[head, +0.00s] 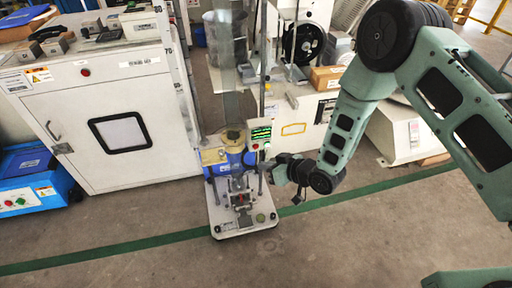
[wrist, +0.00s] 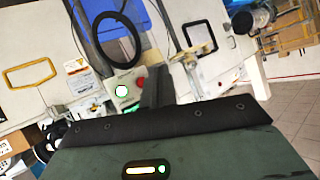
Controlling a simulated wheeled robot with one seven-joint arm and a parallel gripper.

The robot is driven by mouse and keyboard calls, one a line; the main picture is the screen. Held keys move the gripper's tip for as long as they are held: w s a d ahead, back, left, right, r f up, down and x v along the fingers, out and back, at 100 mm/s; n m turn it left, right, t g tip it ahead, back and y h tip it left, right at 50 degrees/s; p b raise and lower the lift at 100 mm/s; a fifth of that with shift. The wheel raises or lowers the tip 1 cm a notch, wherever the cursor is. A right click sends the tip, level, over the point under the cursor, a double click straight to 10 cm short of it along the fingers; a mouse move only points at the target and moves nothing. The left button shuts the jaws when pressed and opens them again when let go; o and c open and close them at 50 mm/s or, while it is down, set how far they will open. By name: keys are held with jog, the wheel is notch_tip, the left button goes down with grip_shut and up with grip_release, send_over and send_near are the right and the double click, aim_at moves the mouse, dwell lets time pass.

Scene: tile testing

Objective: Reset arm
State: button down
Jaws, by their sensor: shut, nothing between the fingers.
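My arm (head: 346,118) is teal with black joints and reaches in from the right in the head view. My gripper (head: 276,174) is beside the right side of a small testing machine (head: 230,160) with a blue and yellow body on a white base. In the wrist view the dark fingers of my gripper (wrist: 158,84) are together, with nothing between them. I cannot tell whether the fingertips touch the machine.
A large white cabinet (head: 92,140) stands at the left, with a blue box (head: 32,180) beside it. Other machines and a cardboard box (head: 327,77) are behind. The grey floor (head: 370,240) in front is mostly clear, crossed by a green line (head: 130,246).

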jog(key=s+d+r+g+h, duration=0.1)
jog(key=s+r+g+h, duration=0.2)
jog(key=r, duration=0.5)
jog(key=s+d+r+h, duration=0.1)
jog(key=s+r+h, duration=0.1)
jog(key=s+r, duration=0.5)
jog(key=s+d+r+g+h, duration=0.2)
jog(key=s+d+r, duration=0.35)
jog(key=s, duration=0.35)
jog(key=s+d+r+g+h, duration=0.2)
jog(key=s+d+r, duration=0.4)
jog(key=s, duration=0.4)
notch_tip(320, 180, up, 25)
jog(key=a+p, duration=0.1)
jog(key=p, duration=2.3)
jog(key=shift+r+p, duration=0.2)
jog(key=shift+p, duration=0.1)
